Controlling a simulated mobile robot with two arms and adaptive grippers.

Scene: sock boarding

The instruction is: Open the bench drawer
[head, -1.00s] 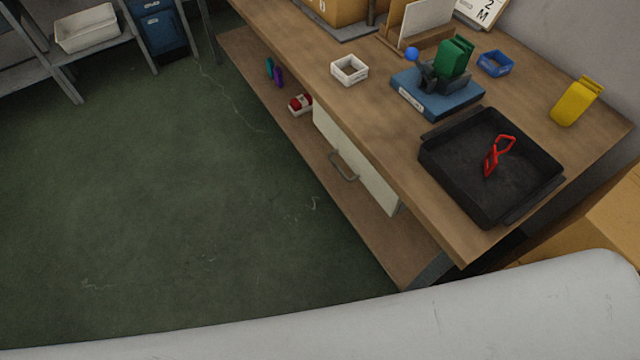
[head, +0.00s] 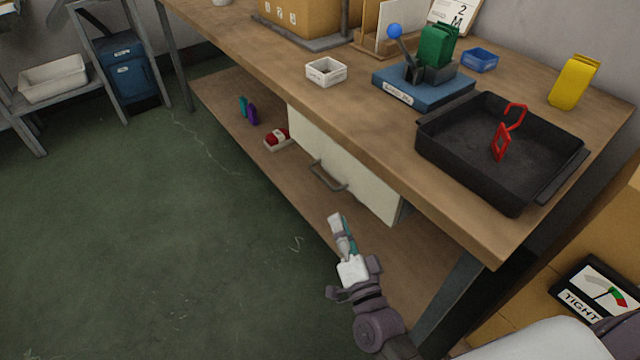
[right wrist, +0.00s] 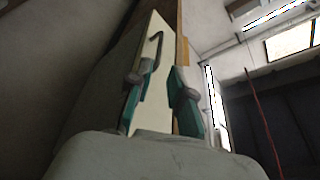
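The bench drawer has a pale front (head: 362,178) under the wooden bench top and looks shut. Its grey bar handle (head: 328,177) is on that front. My right gripper (head: 340,222) is below and slightly right of the handle in the head view, apart from it. In the right wrist view, its two teal-padded fingers (right wrist: 158,88) stand apart with nothing between them. The pale drawer front (right wrist: 153,75) and the dark handle (right wrist: 157,42) show beyond the fingers there. My left gripper is not in view.
A lower shelf (head: 225,95) runs under the drawer. Green floor (head: 130,240) lies clear at the left.

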